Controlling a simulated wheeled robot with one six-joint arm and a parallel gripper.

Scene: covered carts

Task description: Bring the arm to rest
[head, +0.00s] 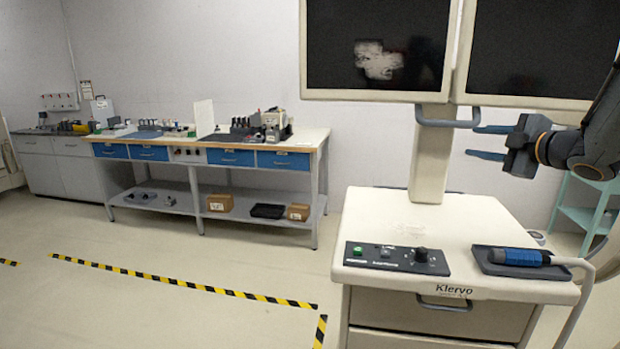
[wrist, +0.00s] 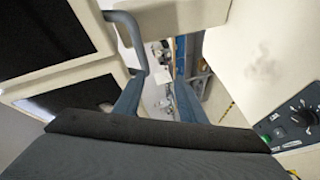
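My arm (head: 592,140) reaches in from the right edge of the head view. My gripper (head: 478,142) points left, in front of the screens' post and above the cart top. Its two blue fingers are spread with a gap between them. In the wrist view my gripper (wrist: 157,98) also shows both fingers apart, with nothing between them but the background. The blue-grey handle (head: 448,123) below the screens is close to the fingertips in the head view; I cannot tell if they touch. The handle also shows at the upper left of the wrist view (wrist: 126,35).
The cart (head: 440,222) bears a control panel (head: 397,258) and a tray with a blue-gripped probe (head: 520,257). Two dark screens (head: 376,45) stand above it. A workbench (head: 310,140) stands at the back wall. Floor on the left is clear, with striped tape (head: 180,283).

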